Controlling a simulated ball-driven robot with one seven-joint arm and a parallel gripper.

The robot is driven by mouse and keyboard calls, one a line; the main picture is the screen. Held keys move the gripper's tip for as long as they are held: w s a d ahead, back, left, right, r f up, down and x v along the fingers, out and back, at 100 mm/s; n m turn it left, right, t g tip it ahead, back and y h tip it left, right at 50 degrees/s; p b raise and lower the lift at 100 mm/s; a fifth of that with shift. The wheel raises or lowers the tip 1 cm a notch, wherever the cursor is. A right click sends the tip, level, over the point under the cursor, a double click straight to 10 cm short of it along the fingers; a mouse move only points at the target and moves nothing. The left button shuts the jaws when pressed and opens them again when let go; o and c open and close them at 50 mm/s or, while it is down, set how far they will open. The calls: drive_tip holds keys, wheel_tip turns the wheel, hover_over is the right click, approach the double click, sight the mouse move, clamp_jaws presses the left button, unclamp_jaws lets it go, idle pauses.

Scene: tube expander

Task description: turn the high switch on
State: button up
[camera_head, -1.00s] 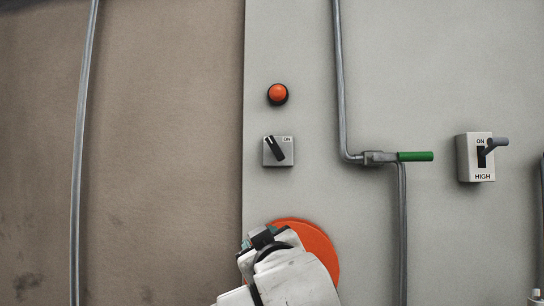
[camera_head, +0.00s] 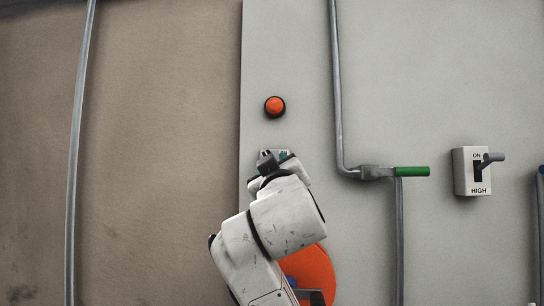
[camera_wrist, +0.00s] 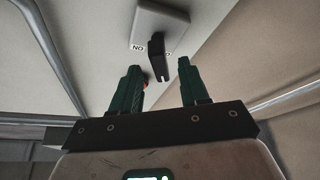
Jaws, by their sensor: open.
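The high switch (camera_head: 472,171) is a pale box on the grey panel at the right of the head view, labelled ON above and HIGH below. Its grey lever (camera_head: 490,158) sticks out to the right, tilted slightly up. My gripper (camera_head: 273,157) is far to its left, in front of a rotary switch that it mostly hides in the head view. In the wrist view my gripper's green fingers (camera_wrist: 160,72) are open and empty. The rotary switch's black knob (camera_wrist: 156,55) shows beyond and between the fingertips. Whether they touch is unclear. The high switch is not in the wrist view.
A round orange button (camera_head: 275,106) sits above my gripper. A pipe with a green-handled valve (camera_head: 411,172) stands between my gripper and the high switch. An orange disc (camera_head: 318,266) is partly behind my arm. The panel above the valve handle is clear.

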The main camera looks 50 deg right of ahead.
drive_tip(key=shift+p+x, duration=0.5)
drive_tip(key=shift+x, duration=1.45)
drive_tip(key=shift+c, duration=0.2)
clamp_jaws()
